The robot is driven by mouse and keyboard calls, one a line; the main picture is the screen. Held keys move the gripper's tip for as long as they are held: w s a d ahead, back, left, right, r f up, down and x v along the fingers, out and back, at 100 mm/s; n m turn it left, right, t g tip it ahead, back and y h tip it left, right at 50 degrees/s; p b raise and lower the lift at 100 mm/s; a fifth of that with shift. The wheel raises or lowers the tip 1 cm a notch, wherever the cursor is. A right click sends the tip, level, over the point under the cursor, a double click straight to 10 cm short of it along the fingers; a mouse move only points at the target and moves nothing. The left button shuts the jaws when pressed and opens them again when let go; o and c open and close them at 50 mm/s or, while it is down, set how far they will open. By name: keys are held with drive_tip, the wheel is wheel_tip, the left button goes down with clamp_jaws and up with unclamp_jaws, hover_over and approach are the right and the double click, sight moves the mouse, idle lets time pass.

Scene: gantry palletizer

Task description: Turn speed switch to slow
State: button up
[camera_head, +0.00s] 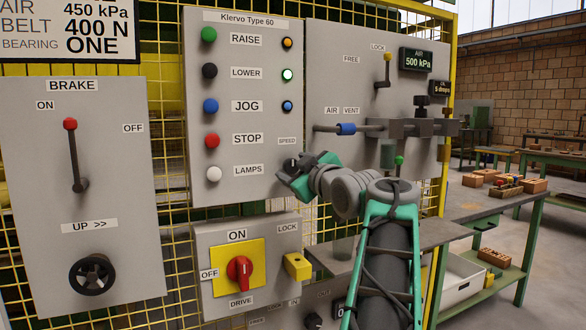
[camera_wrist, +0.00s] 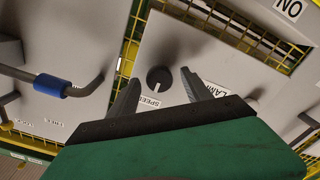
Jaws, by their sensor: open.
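The speed switch (camera_wrist: 159,76) is a small round dark knob with a white mark, on a grey panel in the wrist view. Its white mark points towards the SPEED label (camera_wrist: 150,102) beside it. My gripper (camera_wrist: 160,79) is open, with one finger on either side of the knob in the picture. I cannot tell whether the fingers touch it. In the head view my gripper (camera_head: 287,176) is close to the grey Klervo panel (camera_head: 240,110), just below the SPEED label (camera_head: 287,141). The knob is mostly hidden by my gripper there.
The LAMPS button (camera_head: 213,174) and STOP button (camera_head: 212,141) are left of my gripper. Below are the red drive switch (camera_head: 240,272) and yellow lock (camera_head: 297,266). The air valve pipe (camera_head: 370,128) with its blue sleeve is to the right.

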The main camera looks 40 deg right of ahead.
drive_tip(key=v, duration=0.7)
drive_tip(key=shift+s+r, duration=0.1)
drive_tip(key=w+a+f+m+g+y+p, duration=0.1)
drive_tip(key=w+a+f+g+y+p, duration=0.15)
drive_tip(key=a+p, duration=0.55)
drive_tip(key=w+a+f+m+g+y+p, duration=0.1)
drive_tip(key=w+a+f+g+p, duration=0.2)
drive_tip(key=a+p, duration=0.5)
drive_tip(key=s+a+f+g+p, duration=0.4)
drive_tip(key=s+a+f+p, duration=0.1)
drive_tip(key=a, duration=0.4)
drive_tip(key=s+a+f+m+g+y+p, duration=0.1)
drive_tip(key=s+a+f+g+p, duration=0.3)
drive_tip(key=s+a+p, duration=0.4)
drive_tip(key=s+a, duration=0.1)
drive_tip(key=s, duration=0.1)
drive_tip(key=shift+s+f+g, duration=0.3)
drive_tip(key=shift+f+g, duration=0.05)
